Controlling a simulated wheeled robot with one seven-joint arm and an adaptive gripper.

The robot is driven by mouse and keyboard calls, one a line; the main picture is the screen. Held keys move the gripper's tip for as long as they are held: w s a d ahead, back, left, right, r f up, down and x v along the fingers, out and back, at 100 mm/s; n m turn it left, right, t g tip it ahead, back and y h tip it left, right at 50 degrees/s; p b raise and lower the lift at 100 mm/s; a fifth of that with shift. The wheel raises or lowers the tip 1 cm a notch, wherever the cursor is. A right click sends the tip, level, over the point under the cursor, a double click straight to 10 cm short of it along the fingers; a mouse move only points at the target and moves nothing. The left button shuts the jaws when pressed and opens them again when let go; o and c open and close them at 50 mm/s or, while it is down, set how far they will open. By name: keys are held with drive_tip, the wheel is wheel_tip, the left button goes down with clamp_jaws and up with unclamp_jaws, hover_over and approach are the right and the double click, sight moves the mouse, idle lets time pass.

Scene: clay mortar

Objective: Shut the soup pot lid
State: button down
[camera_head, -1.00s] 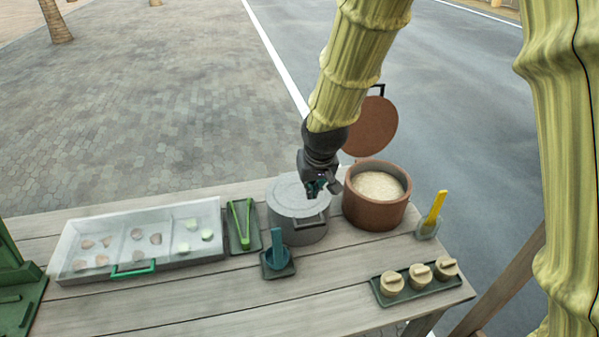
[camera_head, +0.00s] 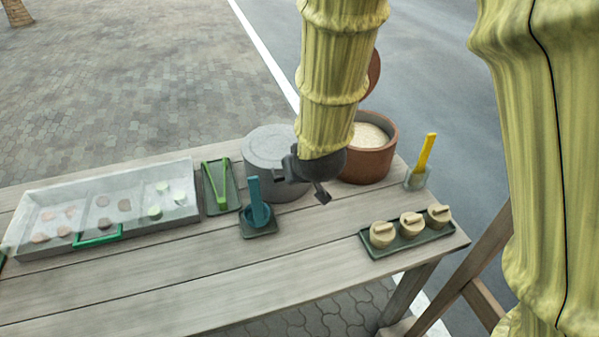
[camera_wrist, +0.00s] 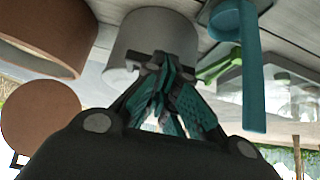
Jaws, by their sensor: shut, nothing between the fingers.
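The grey pot (camera_head: 262,180) stands on the table with its flat grey lid (camera_head: 265,143) lying down on its top. The grey pot also shows in the wrist view (camera_wrist: 160,32). The brown pot (camera_head: 375,165) beside it is open and holds pale grain-like food, with its brown lid (camera_head: 375,72) raised behind it, partly hidden by my arm. My gripper (camera_head: 322,194) is at the front right of the grey pot, mostly hidden by the arm in the head view. In the wrist view my gripper (camera_wrist: 160,85) is shut and empty, its fingers overlapping the grey pot.
A teal ladle in its holder (camera_head: 257,210), green tongs on a tray (camera_head: 216,185) and a clear-lidded food case (camera_head: 100,210) stand left.

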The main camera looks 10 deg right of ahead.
drive_tip(key=shift+f+b, duration=0.45)
drive_tip(key=shift+f, duration=0.1)
drive_tip(key=shift+s, duration=0.1)
drive_tip(key=v, duration=0.7)
drive_tip(key=shift+s, duration=0.25)
idle(0.3)
drive_tip(key=s+d+f+n+g+y+p, duration=0.1)
drive_tip(key=s+d+f+n+g+p, duration=0.2)
drive_tip(key=s+f+n+g+p, duration=0.95)
drive_tip(key=s+d+f+m+t+h+b, duration=0.1)
drive_tip(key=s+d+f+m+b, duration=0.2)
drive_tip(key=f, duration=0.6)
drive_tip(key=s+d+f+m+t+b, duration=0.2)
drive_tip(key=s+d+f+m, duration=0.3)
drive_tip(key=f, duration=0.5)
drive_tip(key=s+d+f+m+t+h+b, duration=0.1)
drive_tip(key=s+d+f+m+b, duration=0.3)
drive_tip(key=s+f+m, duration=0.3)
drive_tip(key=shift+s+d+f+h+b, duration=0.25)
drive_tip(key=shift+f+b, duration=0.35)
drive_tip(key=shift+f, duration=0.9)
